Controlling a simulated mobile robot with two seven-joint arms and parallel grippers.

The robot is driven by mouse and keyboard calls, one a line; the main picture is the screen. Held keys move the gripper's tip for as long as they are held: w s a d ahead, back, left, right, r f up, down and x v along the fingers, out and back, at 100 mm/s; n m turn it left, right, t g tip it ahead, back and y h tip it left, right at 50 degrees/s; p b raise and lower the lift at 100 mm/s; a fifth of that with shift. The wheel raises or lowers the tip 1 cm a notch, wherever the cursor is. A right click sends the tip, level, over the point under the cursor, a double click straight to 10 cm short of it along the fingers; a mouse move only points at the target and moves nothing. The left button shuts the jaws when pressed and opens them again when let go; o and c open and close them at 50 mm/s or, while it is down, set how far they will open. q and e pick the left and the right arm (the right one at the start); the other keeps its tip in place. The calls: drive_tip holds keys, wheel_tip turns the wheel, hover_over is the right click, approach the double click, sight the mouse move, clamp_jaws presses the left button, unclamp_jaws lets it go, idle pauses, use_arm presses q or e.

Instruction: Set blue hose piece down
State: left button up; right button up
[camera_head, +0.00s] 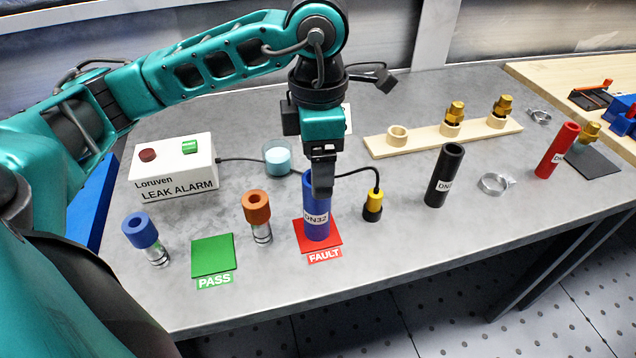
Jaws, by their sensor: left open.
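The blue hose piece (317,218), labelled DN32, stands upright on the red FAULT mat (329,243). My left gripper (321,182) points straight down over it, with its fingers at the top of the hose piece. It is open. A finger hides part of the hose piece's top, so I cannot tell whether it touches. The green PASS mat (213,255) lies to the left and is bare. My right gripper is not in view.
A black hose piece (444,175) and a red one (557,150) stand to the right. A leak alarm box (174,168), a beaker (278,156) and a yellow-black probe (373,205) are nearby. Blue-topped (141,231) and orange-topped (257,208) fittings stand near the mats.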

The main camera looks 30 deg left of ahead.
use_arm(q)
drive_tip(key=shift+r, duration=2.35)
